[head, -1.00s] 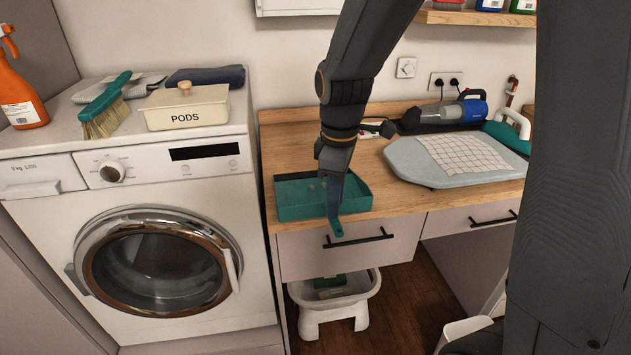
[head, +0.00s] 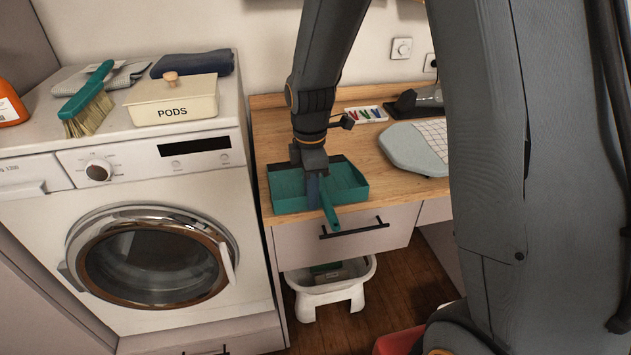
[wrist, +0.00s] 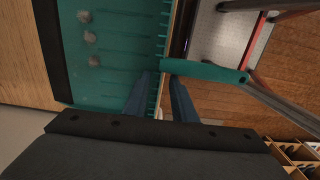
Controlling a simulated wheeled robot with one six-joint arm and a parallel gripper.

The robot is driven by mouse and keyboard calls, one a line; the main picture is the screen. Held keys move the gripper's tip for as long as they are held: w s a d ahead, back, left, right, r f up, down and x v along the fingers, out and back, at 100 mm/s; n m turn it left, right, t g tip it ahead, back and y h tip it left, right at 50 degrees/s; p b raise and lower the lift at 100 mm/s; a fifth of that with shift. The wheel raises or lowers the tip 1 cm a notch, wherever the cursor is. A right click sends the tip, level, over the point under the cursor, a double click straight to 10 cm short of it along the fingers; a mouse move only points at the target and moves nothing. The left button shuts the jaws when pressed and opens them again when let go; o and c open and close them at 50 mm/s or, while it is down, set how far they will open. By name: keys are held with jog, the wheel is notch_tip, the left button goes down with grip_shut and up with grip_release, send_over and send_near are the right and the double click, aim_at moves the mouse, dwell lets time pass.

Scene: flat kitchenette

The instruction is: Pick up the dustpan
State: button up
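The teal dustpan (head: 288,190) lies on the wooden counter, with its handle (head: 330,216) sticking out past the front edge. In the wrist view the dustpan (wrist: 120,50) holds several grey dust clumps, and its handle (wrist: 210,71) runs to the right. My gripper (head: 313,203) is over the front part of the pan, close to the handle's base. In the wrist view my gripper's blue fingers (wrist: 155,82) are apart, one on either side of the pan's front wall. Whether they touch the dustpan I cannot tell.
A washing machine (head: 150,165) stands left, with a teal brush (head: 88,100) and PODS box (head: 172,105) on top. An ironing board (head: 405,150) lies right of the pan. A white stool (head: 328,290) is below the drawer (head: 350,232).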

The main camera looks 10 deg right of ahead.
jog(key=shift+f, duration=0.5)
grip_shut()
jog(key=shift+r, duration=0.1)
